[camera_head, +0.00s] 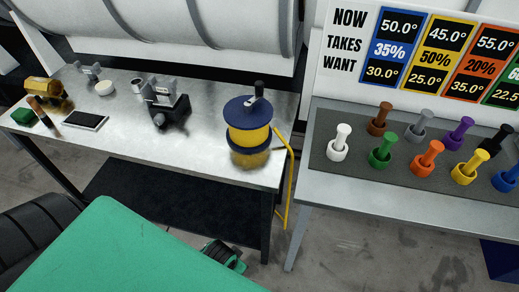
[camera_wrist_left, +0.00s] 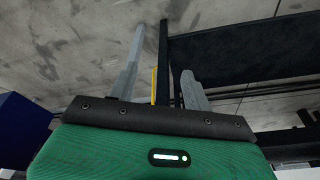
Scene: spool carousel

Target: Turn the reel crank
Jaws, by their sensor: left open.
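The reel (camera_head: 249,137) is a yellow drum between dark blue flanges, standing at the right end of the metal bench. Its crank (camera_head: 255,103) lies on the top flange, a short grey arm with an upright black knob (camera_head: 259,89). Nothing of mine touches the crank. My left gripper (camera_wrist_left: 162,50) shows in the left wrist view with its two grey fingers apart and nothing between them. The wrist view shows floor and dark bench framing beyond the fingers, and no reel. My right gripper cannot be made out.
The metal bench (camera_head: 205,155) also holds a dark grey device (camera_head: 165,105), a tablet (camera_head: 85,120) and a green block (camera_head: 22,116). A yellow rail (camera_head: 287,185) stands at its right end. A second table holds several coloured pegs on a dark mat (camera_head: 330,117).

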